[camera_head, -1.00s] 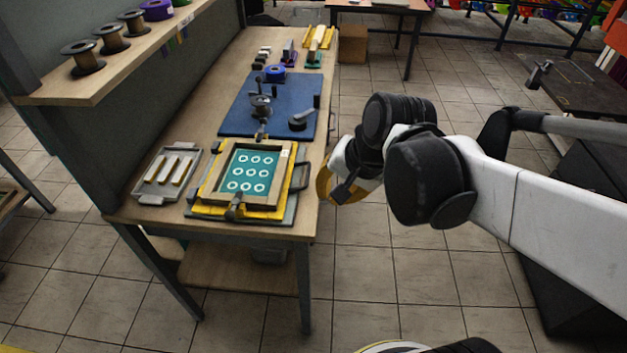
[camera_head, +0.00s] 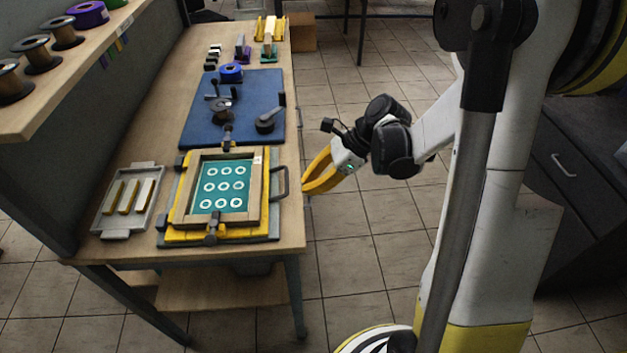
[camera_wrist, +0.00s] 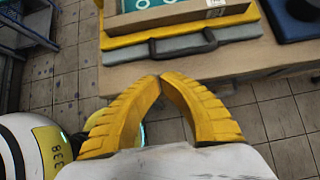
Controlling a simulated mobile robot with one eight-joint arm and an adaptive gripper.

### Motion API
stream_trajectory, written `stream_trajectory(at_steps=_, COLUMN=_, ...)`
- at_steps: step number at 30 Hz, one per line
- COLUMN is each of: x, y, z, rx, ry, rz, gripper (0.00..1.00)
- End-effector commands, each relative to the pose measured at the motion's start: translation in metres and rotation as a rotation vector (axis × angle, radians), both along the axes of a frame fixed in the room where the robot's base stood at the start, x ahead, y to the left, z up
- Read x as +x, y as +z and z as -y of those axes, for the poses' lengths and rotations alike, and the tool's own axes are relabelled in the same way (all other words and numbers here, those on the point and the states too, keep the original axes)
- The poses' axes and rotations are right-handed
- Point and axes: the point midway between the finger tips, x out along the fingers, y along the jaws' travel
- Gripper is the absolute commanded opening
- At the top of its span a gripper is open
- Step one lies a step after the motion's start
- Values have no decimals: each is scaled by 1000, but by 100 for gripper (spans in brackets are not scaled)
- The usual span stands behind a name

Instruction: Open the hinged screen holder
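The hinged screen holder is a wooden frame (camera_head: 178,205) around a green screen (camera_head: 221,188) with white rings. It lies flat on a yellow base (camera_head: 185,236) over a grey plate (camera_head: 262,240) at the table's near end. A dark handle (camera_head: 281,183) sticks out on its right side. The handle also shows in the wrist view (camera_wrist: 183,45), ahead of my gripper. My gripper (camera_head: 306,188) is just right of the handle, beyond the table edge, and apart from it. In the wrist view, its yellow fingertips (camera_wrist: 160,77) meet with nothing between them.
A grey tray (camera_head: 108,232) with light bars lies left of the holder. Behind is a blue mat (camera_head: 190,135) with a small device and a dark round tool (camera_head: 268,122). A shelf (camera_head: 60,85) with spools overhangs the left.

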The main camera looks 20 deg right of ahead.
Motion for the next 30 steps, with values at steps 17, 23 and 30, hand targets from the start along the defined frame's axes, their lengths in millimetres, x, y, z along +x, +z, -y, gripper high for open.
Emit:
stream_trajectory(at_steps=17, x=11, y=-41, z=-33, rx=-2, ry=1, rz=2, gripper=0)
stream_trajectory(at_steps=23, x=11, y=-41, z=-33, rx=-2, ry=1, rz=2, gripper=0)
stream_trajectory(at_steps=30, x=10, y=-31, z=-33, rx=-22, ry=2, rz=-5, gripper=0)
